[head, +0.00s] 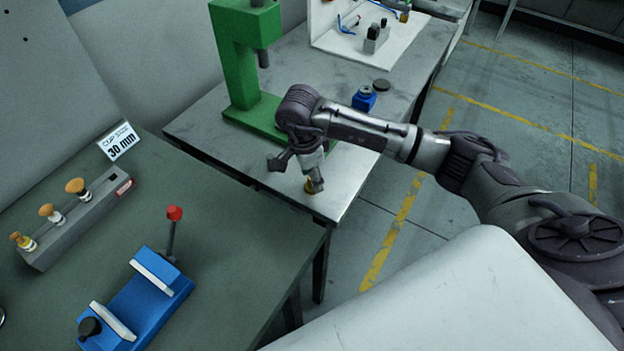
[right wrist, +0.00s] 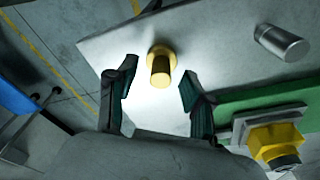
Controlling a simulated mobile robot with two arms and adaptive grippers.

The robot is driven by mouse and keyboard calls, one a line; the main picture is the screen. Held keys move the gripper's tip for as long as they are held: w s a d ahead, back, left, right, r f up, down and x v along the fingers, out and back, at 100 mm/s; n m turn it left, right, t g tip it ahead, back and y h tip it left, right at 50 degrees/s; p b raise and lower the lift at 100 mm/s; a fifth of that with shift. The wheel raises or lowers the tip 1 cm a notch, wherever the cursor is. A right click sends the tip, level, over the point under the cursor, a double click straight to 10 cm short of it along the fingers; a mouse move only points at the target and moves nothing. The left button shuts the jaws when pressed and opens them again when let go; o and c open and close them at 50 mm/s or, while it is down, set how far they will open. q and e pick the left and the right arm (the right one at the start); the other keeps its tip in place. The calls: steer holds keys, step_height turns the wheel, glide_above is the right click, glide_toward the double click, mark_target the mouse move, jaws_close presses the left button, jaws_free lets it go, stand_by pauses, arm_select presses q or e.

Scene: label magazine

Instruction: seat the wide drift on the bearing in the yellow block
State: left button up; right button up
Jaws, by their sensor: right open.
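A brass stepped piece (right wrist: 161,66) with a wide round flange and a narrower end stands on the grey metal table in the right wrist view. It also shows in the head view (head: 310,187), by the table's near edge. A plain steel cylinder (right wrist: 283,42) stands apart from it. I cannot tell for sure which of the two is the wide drift. My right gripper (head: 296,176) is open, with its fingers either side of the brass piece and apart from it. My left gripper is out of view.
The green press (head: 240,55) stands behind my right gripper. A blue block (head: 364,98) and a dark disc (head: 381,85) are farther back.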

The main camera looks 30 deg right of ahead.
steer(key=shift+f, duration=0.55)
jaws_close()
steer(key=shift+r, duration=0.1)
